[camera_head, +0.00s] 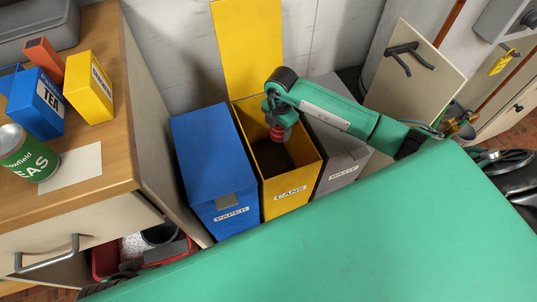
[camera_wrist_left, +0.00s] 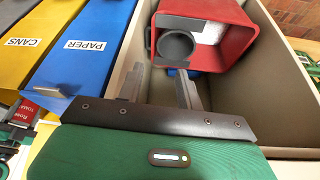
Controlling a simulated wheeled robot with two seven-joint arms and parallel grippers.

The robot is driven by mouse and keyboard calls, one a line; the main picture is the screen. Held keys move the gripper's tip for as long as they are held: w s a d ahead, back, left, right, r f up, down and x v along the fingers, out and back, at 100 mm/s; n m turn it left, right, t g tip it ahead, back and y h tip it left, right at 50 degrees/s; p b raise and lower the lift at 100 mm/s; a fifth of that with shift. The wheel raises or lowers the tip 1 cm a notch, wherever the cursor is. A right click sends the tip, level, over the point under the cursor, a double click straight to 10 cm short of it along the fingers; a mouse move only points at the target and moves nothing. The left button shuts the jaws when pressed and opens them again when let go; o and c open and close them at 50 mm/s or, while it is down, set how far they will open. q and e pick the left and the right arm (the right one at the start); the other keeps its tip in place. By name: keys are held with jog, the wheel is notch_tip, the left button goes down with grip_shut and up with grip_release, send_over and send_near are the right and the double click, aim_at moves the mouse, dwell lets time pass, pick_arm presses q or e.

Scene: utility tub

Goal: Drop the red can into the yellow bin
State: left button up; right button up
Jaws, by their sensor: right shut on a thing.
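The red can (camera_head: 278,133) is in my right gripper (camera_head: 278,121), which is shut on it over the open top of the yellow bin (camera_head: 291,194). The bin is labelled CANS and its yellow lid (camera_head: 249,45) stands raised behind it. The can hangs near the bin's back part, with dark space inside the bin below it. The jaws are small and partly hidden by my arm. In the left wrist view my left gripper (camera_wrist_left: 158,88) is open, with its fingers apart and nothing between them, near a red container in a drawer.
A closed blue PAPER bin (camera_head: 207,165) stands left of the yellow bin, and a grey WASTE bin (camera_head: 340,165) stands right. A wooden counter (camera_head: 110,160) holds tins and a can at left.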

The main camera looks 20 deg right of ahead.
pick_arm(q)
jog(key=shift+r, duration=0.35)
pick_arm(e)
jog(key=shift+f, duration=0.25)
jog(key=o, duration=1.1)
jog(key=shift+c, duration=0.2)
notch_tip(320, 180, up, 3)
jog(key=shift+r, duration=0.15)
notch_tip(320, 180, up, 11)
jog(key=shift+f+p, duration=0.2)
jog(key=shift+p, duration=0.6)
pick_arm(q)
jog(key=shift+a+f, duration=0.2)
jog(key=shift+f, duration=1.05)
